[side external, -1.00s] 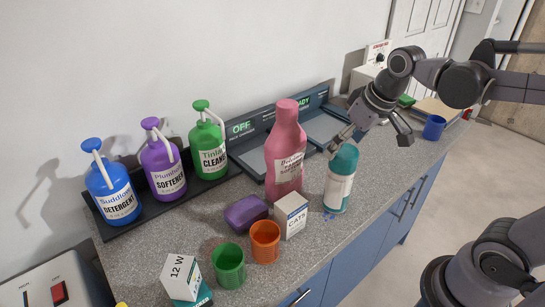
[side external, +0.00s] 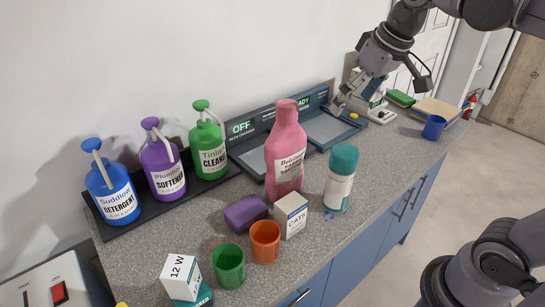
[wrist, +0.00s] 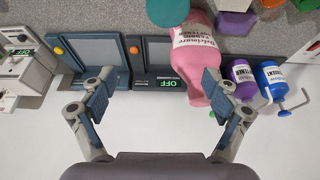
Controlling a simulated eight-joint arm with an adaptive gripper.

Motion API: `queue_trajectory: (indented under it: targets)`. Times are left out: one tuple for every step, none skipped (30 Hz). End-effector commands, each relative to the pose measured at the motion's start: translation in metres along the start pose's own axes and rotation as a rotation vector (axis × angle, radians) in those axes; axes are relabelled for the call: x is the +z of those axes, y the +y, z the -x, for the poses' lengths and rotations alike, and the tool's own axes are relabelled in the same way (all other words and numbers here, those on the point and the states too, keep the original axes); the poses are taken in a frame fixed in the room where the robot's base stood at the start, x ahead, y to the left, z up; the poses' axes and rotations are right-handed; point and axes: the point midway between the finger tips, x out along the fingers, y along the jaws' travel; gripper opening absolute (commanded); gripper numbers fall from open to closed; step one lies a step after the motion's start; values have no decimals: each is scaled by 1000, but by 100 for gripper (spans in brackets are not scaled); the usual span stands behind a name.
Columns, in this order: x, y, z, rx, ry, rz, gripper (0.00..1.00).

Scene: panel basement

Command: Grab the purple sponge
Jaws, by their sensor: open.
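The purple sponge (side external: 246,212) lies on the grey counter in the side view, left of a small white CATS box and behind the green and orange cups. My gripper (side external: 348,107) is in the air over the tray area at the back right, well away from the sponge. In the wrist view its two fingers (wrist: 158,95) are spread wide with nothing between them.
A tall pink bottle (side external: 286,150) and a teal-capped can (side external: 341,178) stand between my gripper and the sponge. The CATS box (side external: 291,214), orange cup (side external: 265,241) and green cup (side external: 229,265) crowd the sponge's front. Pump bottles (side external: 161,165) line the wall.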

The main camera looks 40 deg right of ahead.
Motion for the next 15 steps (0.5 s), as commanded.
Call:
queue_trajectory:
  targets:
    - [-6,-4,5,-5,-8,-25,88]
    - [-10,-7,4,-8,-16,-59,88]
    - [-14,-12,4,-13,-29,-105,88]
    - [-17,-16,3,-15,-38,-140,88]
    - [-20,-20,3,-17,-47,-177,88]
    - [-25,-25,3,-19,-61,-226,88]
    - [-28,-30,3,-20,-73,-266,88]
    - [-32,-34,2,-20,-83,-306,88]
    - [-37,-41,2,-19,-100,-362,88]
    - [-41,-46,1,-17,-113,-406,88]
    - [-44,-52,0,-15,-125,-450,88]
    - [-49,-60,-1,-9,-143,-513,88]
    - [-53,-66,-2,-4,-156,-561,88]
    - [-57,-72,-3,2,-170,-609,88]
    - [-61,-81,-4,12,-187,-675,88]
